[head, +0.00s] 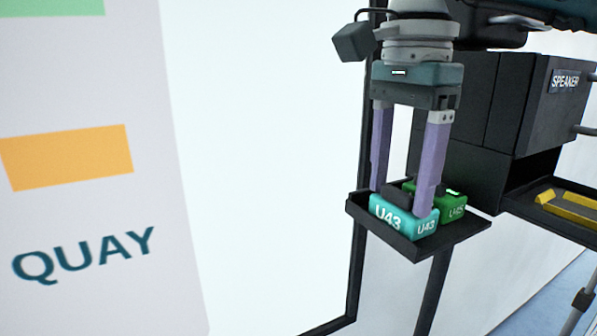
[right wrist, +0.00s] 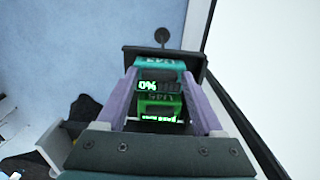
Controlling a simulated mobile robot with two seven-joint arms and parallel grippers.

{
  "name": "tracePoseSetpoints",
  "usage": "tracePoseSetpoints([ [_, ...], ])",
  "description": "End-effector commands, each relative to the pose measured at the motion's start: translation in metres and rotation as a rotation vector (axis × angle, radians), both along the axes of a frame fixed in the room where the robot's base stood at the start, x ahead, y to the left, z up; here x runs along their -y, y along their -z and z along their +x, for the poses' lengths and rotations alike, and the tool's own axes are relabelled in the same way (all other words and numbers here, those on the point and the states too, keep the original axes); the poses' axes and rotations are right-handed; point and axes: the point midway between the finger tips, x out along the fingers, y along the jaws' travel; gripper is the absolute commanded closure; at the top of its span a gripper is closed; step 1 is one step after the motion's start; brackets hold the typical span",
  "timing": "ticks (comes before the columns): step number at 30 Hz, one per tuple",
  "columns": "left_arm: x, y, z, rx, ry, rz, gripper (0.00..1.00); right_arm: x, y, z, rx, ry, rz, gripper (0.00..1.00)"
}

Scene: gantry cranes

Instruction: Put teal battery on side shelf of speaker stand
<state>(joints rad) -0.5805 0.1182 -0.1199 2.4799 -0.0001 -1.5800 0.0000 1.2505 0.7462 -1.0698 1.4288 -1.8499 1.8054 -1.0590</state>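The teal battery (head: 385,215), marked U43, sits on a small black side shelf (head: 452,240) with a raised rim, left of the speaker stand. My right gripper (head: 402,203) points down with its purple fingers on either side of this battery, one partly covering its right face. In the right wrist view the teal battery (right wrist: 161,64) fills the gap between the fingertips. Whether the fingers press on it cannot be told. A green battery (head: 454,207), marked U45, stands close behind it on the same shelf; it also shows in the right wrist view (right wrist: 160,106). My left gripper is not visible.
A black speaker box (head: 490,110) stands right of my gripper, close to it. Below it a dark tray (head: 572,228) holds yellow bars (head: 572,205). A dark post and frame run behind the shelf. A white QUAY panel (head: 85,220) fills the left.

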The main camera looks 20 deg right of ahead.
Motion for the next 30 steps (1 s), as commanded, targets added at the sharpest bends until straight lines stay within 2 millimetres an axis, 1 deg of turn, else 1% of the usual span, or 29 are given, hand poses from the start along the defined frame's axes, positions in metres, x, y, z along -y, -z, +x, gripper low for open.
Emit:
tracePoseSetpoints([
  [1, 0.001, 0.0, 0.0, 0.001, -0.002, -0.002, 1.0, 0.0, 0.0, 0.0, -0.001, 0.0, 0.0, 0.24],
  [3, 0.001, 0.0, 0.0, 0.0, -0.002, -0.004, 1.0, 0.0, 0.0, 0.0, -0.001, 0.0, 0.0, 0.16],
  [4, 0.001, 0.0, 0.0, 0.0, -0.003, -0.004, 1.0, 0.0, 0.0, 0.0, -0.001, 0.0, 0.0, 0.16],
  [11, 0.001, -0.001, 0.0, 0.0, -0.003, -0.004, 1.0, 0.0, -0.001, 0.0, -0.001, 0.0, 0.0, 0.16],
  [14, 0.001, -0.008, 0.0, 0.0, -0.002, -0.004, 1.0, 0.0, -0.008, 0.0, -0.001, 0.0, 0.0, 0.16],
  [17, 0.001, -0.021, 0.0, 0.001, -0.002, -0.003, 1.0, 0.0, -0.027, 0.0, 0.002, 0.0, 0.001, 0.16],
  [24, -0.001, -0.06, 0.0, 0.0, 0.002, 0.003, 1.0, 0.0, -0.085, 0.0, 0.001, 0.0, 0.0, 0.16],
  [27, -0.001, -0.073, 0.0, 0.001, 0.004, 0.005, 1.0, 0.0, -0.103, 0.0, 0.0, 0.0, 0.0, 0.16],
  [30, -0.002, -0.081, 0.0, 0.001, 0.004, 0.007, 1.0, 0.0, -0.116, 0.0, 0.0, 0.0, 0.0, 0.16],
])
